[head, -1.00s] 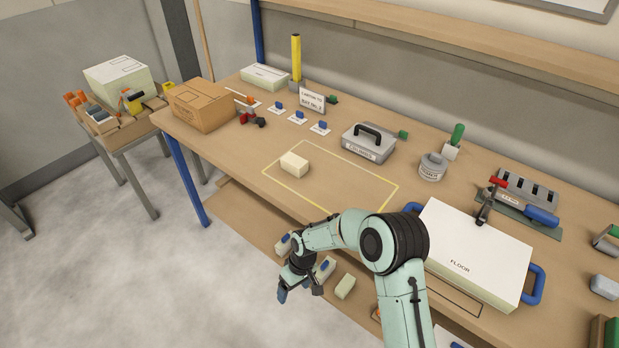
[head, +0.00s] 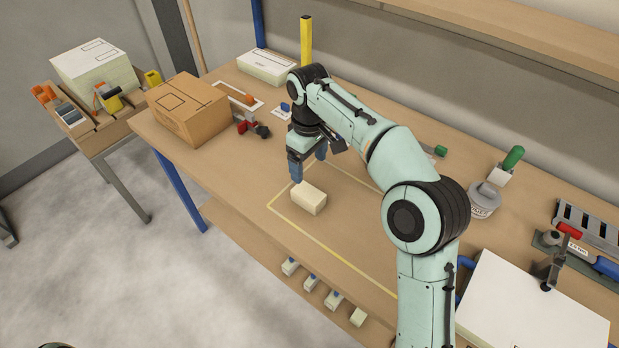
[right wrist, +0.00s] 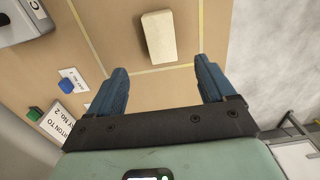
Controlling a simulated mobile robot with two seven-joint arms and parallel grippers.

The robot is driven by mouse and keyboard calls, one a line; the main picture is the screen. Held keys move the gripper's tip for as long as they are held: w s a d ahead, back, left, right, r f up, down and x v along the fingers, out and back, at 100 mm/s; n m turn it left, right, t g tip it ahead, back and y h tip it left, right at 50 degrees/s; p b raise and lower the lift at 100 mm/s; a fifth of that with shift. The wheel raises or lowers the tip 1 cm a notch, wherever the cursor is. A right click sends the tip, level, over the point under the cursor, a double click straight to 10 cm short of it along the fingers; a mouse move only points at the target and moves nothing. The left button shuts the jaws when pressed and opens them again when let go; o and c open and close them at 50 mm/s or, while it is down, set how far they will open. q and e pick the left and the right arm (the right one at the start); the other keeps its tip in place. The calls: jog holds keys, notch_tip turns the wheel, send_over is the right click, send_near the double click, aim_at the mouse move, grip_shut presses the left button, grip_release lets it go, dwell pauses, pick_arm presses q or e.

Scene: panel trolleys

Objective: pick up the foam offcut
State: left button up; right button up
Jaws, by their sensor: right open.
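The foam offcut, a small cream block (head: 309,198), lies on the bench top inside the yellow outlined rectangle (head: 352,273), near its left corner. My right gripper (head: 308,166) is open just above and behind the block, its blue fingers pointing down. In the right wrist view the block (right wrist: 159,37) lies beyond the fingertips, roughly centred between the two fingers, with nothing between them. I cannot tell the exact height of the fingertips over the bench. My left gripper is not in view.
A cardboard box (head: 188,110) and a red and black clamp (head: 252,126) stand to the left on the bench. A yellow post (head: 306,40) rises behind my arm. A white panel (head: 535,305) lies at right. Several small blocks (head: 333,299) sit on the lower shelf.

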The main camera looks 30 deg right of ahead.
jog(key=b, duration=0.2)
send_over(308, 193)
jog(key=f, duration=0.6)
jog(key=shift+d+f, duration=0.25)
jog(key=shift+f, duration=0.1)
jog(key=shift+w+f, duration=0.1)
jog(key=shift+f, duration=0.5)
notch_tip(308, 193, down, 5)
jog(key=shift+a+f+b, duration=0.1)
jog(key=shift+a+b, duration=0.05)
jog(key=shift+b, duration=0.35)
jog(key=c, duration=1)
